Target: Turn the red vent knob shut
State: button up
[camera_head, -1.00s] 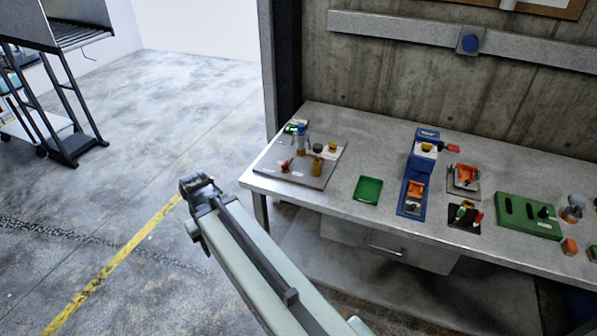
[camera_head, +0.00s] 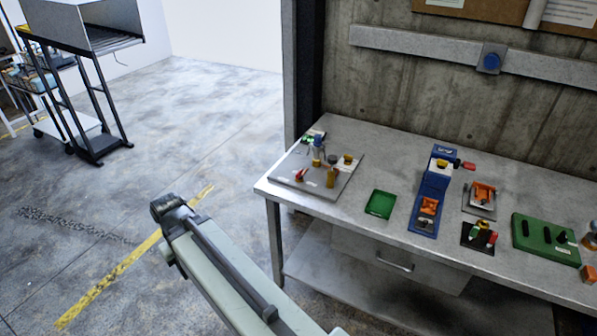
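Several small red parts show on the workbench, and I cannot tell for sure which is the vent knob. One red knob (camera_head: 300,175) sits at the left front of a grey plate (camera_head: 318,186) on the bench's left end. A red-ended part (camera_head: 466,165) sticks out to the right from the top of a blue stand (camera_head: 430,200). A red handle (camera_head: 491,238) is on a small black plate. My pale green arm link rises from the bottom to a dark joint left of the bench, over the floor. No gripper fingers show.
The grey plate also holds a blue-topped post (camera_head: 318,143) and yellow-topped parts. A green tray (camera_head: 380,204) and a green slotted block (camera_head: 545,238) are on the bench (camera_head: 340,225). A concrete wall stands behind. The floor left of the bench is open.

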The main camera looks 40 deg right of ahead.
aim_at(298, 175)
jog(key=i, duration=0.95)
jog(key=u, duration=0.05)
